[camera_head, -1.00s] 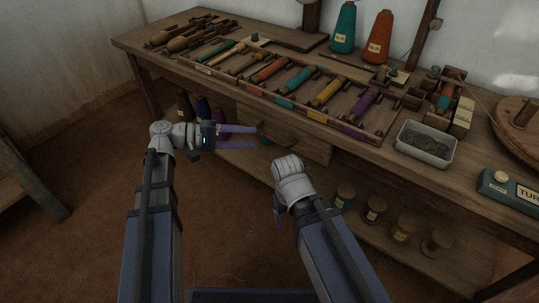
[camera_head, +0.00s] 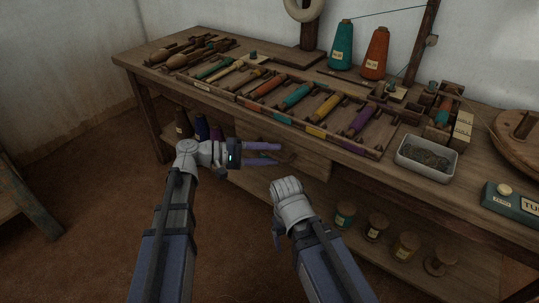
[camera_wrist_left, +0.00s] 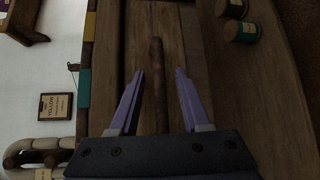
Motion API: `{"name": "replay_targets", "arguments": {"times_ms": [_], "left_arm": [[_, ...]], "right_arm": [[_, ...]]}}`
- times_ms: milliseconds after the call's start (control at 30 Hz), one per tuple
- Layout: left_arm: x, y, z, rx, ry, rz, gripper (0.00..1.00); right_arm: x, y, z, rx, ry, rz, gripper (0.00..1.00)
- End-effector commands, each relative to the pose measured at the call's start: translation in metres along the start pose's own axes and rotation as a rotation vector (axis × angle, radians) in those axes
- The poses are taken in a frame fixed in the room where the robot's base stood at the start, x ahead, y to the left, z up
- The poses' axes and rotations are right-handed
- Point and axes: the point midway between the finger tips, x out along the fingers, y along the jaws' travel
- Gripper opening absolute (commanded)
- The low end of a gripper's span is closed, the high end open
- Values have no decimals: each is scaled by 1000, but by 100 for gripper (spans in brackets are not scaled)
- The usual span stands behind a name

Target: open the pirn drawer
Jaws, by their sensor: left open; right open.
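The pirn drawer (camera_head: 312,165) is a plain wooden front under the table top, and it looks shut. Its handle, a dark wooden bar (camera_wrist_left: 158,100), stands between the purple fingers of my left gripper (camera_wrist_left: 159,73) in the left wrist view, with a gap on each side. In the head view my left gripper (camera_head: 279,154) is open just in front of the drawer and covers part of it and most of the handle. My right gripper (camera_head: 277,232) hangs low, in front of the lower shelf, apart from the drawer. Its fingers are mostly hidden behind its wrist.
The table top above the drawer holds a rack of coloured pirns (camera_head: 292,98), a metal tray (camera_head: 426,157) and two thread cones, teal (camera_head: 342,46) and orange (camera_head: 375,56). Several spools (camera_head: 405,246) stand on the lower shelf.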

Motion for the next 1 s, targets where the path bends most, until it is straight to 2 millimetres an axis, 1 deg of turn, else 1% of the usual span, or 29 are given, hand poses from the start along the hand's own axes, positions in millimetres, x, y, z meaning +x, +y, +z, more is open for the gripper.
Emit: {"name": "replay_targets", "arguments": {"times_ms": [233, 600, 667, 1000], "left_arm": [[1, 0, 0, 0, 0, 0, 47], [0, 0, 0, 0, 0, 0, 6], [0, 0, 0, 0, 0, 0, 0], [0, 0, 0, 0, 0, -1, 0]], "right_arm": [[0, 0, 0, 0, 0, 0, 81], [0, 0, 0, 0, 0, 0, 81], [0, 0, 0, 0, 0, 0, 81], [0, 0, 0, 0, 0, 0, 81]]}}
